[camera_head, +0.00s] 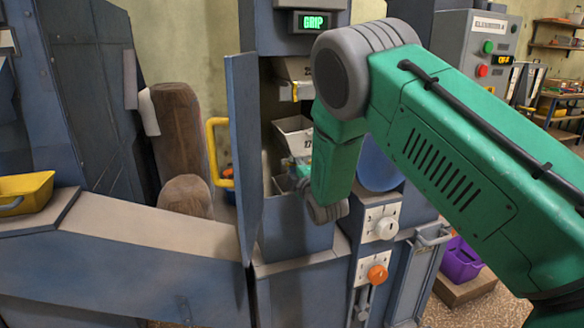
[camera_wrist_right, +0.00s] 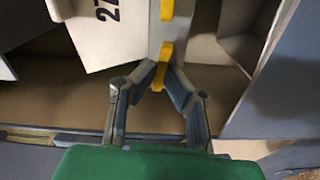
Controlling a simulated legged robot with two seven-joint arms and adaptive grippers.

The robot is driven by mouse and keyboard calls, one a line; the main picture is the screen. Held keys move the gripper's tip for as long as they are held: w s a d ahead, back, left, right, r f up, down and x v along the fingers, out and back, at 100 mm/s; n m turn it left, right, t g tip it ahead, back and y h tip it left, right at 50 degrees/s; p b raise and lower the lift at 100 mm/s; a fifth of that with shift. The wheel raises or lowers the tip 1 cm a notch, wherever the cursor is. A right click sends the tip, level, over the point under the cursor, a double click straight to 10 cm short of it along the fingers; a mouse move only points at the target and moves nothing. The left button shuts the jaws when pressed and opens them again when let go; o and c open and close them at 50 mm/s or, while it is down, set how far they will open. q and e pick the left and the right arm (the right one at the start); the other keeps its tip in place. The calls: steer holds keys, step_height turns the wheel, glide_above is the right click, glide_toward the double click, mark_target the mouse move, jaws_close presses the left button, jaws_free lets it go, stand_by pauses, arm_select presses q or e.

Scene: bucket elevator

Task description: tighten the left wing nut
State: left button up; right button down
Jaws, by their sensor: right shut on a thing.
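In the wrist view, a small yellow piece (camera_wrist_right: 158,78), which looks like a wing nut, sits at the lower end of a grey strip. My right gripper (camera_wrist_right: 159,76) is shut on it, with its two fingers angled in from either side. Whether this is the left wing nut I cannot tell. In the head view my right arm reaches into the cabinet opening, and the fingers cannot be made out there. My left gripper is not in view.
A white bucket (camera_wrist_right: 108,30) with a number hangs beside the strip. In the head view the open blue door (camera_head: 243,150) stands left of the opening, and a white bucket (camera_head: 294,133) hangs inside. A panel with knobs (camera_head: 378,222) is close to the right of my forearm.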

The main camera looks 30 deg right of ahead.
steer(key=m, duration=0.4)
steer(key=shift+d+m, duration=0.3)
steer(key=shift+d, duration=0.1)
steer(key=m, duration=0.4)
steer(key=shift+d+m+p, duration=0.1)
steer(key=shift+m+p, duration=0.2)
steer(key=m, duration=0.5)
steer(key=shift+m, duration=1)
steer(key=c, duration=1.6)
jaws_free()
steer(key=shift+f, duration=0.1)
steer(key=shift+c, duration=0.2)
steer(key=shift+w+f, duration=0.1)
steer(key=shift+w, duration=0.05)
